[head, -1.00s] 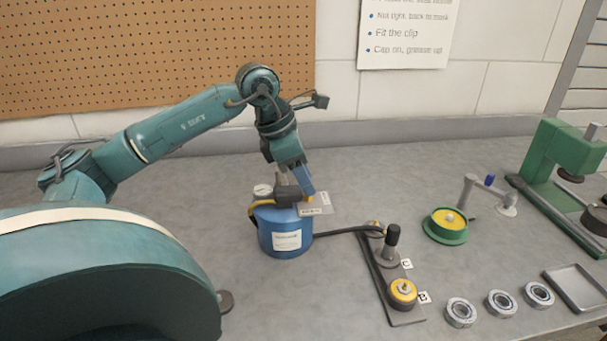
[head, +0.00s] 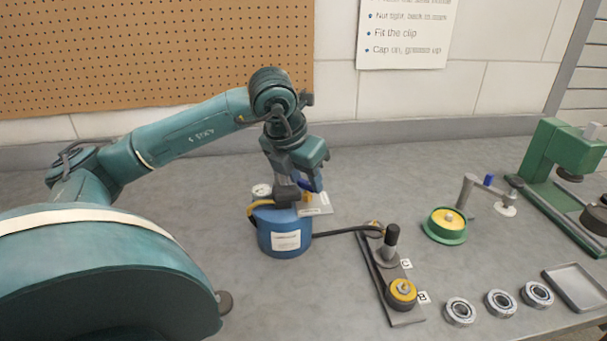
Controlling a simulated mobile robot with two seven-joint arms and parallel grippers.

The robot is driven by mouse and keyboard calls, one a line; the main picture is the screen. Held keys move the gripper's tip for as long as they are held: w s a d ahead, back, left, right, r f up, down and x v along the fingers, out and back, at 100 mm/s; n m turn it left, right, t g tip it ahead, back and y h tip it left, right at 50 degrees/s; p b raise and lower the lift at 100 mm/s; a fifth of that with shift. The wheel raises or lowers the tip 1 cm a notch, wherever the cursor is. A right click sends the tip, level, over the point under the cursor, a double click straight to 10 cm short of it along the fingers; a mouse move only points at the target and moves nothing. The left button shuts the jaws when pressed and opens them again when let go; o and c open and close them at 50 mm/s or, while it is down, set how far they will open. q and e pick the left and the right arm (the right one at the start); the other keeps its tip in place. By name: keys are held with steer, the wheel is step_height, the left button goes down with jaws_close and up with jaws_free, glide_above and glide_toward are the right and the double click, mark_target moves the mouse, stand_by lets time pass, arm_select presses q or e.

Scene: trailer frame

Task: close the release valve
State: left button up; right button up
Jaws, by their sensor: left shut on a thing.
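A blue cylindrical pump (head: 268,244) with a white label stands upright on the bench. A small round gauge (head: 261,190) sits at the left of its top. The release valve (head: 306,197), a small yellow part, shows at the right of its top, beside a white tag (head: 317,209). My left gripper (head: 295,195) points down at the pump top and is shut on the release valve. Its fingers and wrist hide most of the valve, so the handle's exact angle cannot be told. My right gripper is not in view.
A black hose (head: 345,233) runs from the pump to a dark plate (head: 373,277) with fittings. A green dish (head: 445,228), several bearing rings (head: 500,303), a grey tray (head: 576,288) and a green press (head: 545,165) stand to the right. The bench behind the pump is clear.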

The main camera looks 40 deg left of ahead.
arm_select(q)
steer(key=n+y, duration=0.1)
steer(key=n, duration=0.3)
steer(key=shift+w+d+n+y, duration=0.1)
steer(key=shift+d+n+y, duration=0.1)
steer(key=shift+n+y, duration=0.15)
steer(key=n+g+y+p, duration=0.1)
steer(key=n, duration=0.3)
steer(key=shift+w+d, duration=0.1)
steer(key=shift+n+g+y, duration=0.25)
steer(key=shift+g, duration=0.05)
steer(key=o, duration=1)
